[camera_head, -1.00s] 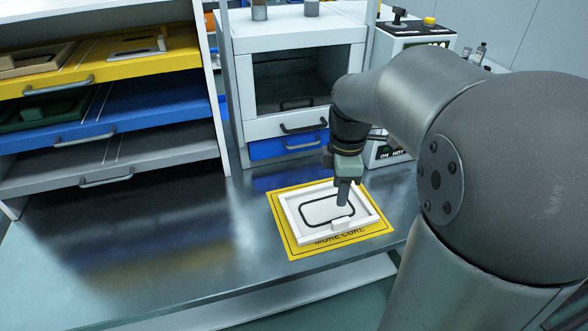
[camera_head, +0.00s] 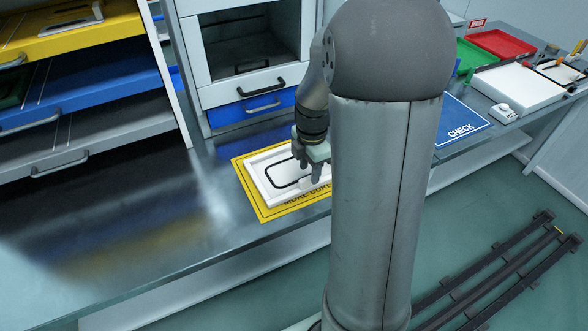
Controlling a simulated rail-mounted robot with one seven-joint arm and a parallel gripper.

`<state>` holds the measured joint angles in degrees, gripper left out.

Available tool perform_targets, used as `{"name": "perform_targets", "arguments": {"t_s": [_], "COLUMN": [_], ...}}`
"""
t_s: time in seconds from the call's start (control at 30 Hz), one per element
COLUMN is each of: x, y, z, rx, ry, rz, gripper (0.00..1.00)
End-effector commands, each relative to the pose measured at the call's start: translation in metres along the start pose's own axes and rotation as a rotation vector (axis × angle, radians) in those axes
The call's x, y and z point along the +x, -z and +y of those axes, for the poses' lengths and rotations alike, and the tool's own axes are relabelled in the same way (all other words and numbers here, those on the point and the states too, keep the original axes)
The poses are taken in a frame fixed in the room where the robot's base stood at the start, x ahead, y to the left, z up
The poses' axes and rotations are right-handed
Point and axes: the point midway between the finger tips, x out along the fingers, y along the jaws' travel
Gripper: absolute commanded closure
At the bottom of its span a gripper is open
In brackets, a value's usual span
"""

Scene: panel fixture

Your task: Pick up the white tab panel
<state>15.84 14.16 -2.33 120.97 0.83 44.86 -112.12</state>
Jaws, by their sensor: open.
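A white panel (camera_head: 277,174) with a black rounded outline lies in a shallow white frame (camera_head: 262,192) on the yellow "MORE CURE" mat (camera_head: 254,207). A small white tab (camera_head: 306,184) shows at the panel's front edge, partly behind my gripper. My gripper (camera_head: 309,178) points down over the right part of the panel, close to the tab. It is open with nothing seen between its fingers. My arm hides the right end of the frame and mat. I cannot tell whether the fingertips touch the panel.
A white cabinet with a dark window (camera_head: 252,42) and a blue drawer (camera_head: 252,108) stands behind the mat. Pull-out shelves (camera_head: 80,82) stand at left. A blue "CHECK" mat (camera_head: 460,122), red tray (camera_head: 501,43) and green tray (camera_head: 467,55) are at right. The bench left of the mat is clear.

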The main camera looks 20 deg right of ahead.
Motion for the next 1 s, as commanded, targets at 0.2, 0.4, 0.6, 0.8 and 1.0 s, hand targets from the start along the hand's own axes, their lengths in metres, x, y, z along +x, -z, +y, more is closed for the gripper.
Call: {"name": "perform_targets", "arguments": {"t_s": [0.2,0.4,0.6,0.8,1.0], "x": [0.024,0.05,0.053,0.053,0.052], "y": [0.002,0.003,0.003,0.003,0.002], "z": [0.0,0.0,0.001,0.001,0.001], "rx": [0.0,0.001,0.001,0.001,0.001], "ry": [0.006,0.004,0.0,0.0,-0.002], "rz": [0.001,0.001,0.0,0.0,-0.001], "gripper": [0.59,0.59,0.59,0.92,1.0]}}
